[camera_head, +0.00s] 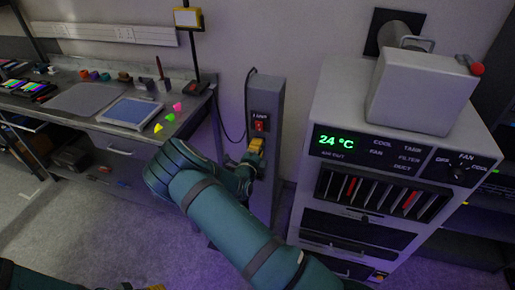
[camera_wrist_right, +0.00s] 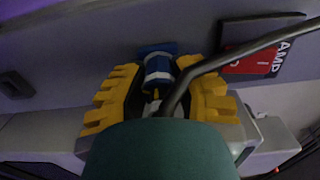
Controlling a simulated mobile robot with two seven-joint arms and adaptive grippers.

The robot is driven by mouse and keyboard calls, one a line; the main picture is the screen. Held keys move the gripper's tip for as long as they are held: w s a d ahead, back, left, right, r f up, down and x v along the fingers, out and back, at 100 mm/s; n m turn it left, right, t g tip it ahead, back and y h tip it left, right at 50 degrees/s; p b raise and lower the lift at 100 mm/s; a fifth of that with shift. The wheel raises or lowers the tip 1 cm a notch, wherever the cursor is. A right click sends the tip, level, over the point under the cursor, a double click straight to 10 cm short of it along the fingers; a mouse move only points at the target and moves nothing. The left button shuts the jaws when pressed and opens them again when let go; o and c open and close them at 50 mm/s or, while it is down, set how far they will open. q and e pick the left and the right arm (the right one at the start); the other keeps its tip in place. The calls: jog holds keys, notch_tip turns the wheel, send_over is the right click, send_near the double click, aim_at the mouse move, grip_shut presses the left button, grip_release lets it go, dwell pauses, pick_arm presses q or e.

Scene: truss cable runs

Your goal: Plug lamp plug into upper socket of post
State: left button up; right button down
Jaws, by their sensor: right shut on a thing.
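The grey post (camera_head: 264,185) stands upright between the bench and the cabinet. It carries a label and a red switch (camera_head: 260,126), which also shows in the wrist view (camera_wrist_right: 246,62). My right gripper (camera_head: 256,147) is at the post just below the switch. In the wrist view its yellow fingers are shut on the blue and white lamp plug (camera_wrist_right: 158,69), against the post face. Whether the plug is seated in a socket is hidden. A dark socket (camera_wrist_right: 15,85) shows empty farther left. Of my left gripper, only a yellow sliver (camera_head: 155,287) shows at the bottom edge.
A dark cable (camera_wrist_right: 245,52) crosses the right finger. The yellow-headed lamp (camera_head: 188,18) stands on the bench (camera_head: 185,125), left of the post. The cabinet (camera_head: 335,105) with a 24 °C display stands close on the right. Open floor (camera_head: 105,225) lies at front left.

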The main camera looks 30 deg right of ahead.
jog(key=shift+d+r+m+p, duration=0.1)
jog(key=shift+m+p, duration=0.2)
jog(key=shift+m, duration=0.6)
jog(key=shift+w+m, duration=0.1)
jog(key=shift+m, duration=0.5)
jog(key=shift+m, duration=1.2)
jog(key=shift+d+r, duration=0.1)
jog(key=shift+m, duration=1)
jog(key=shift+w+d+m, duration=0.1)
jog(key=shift+m, duration=0.5)
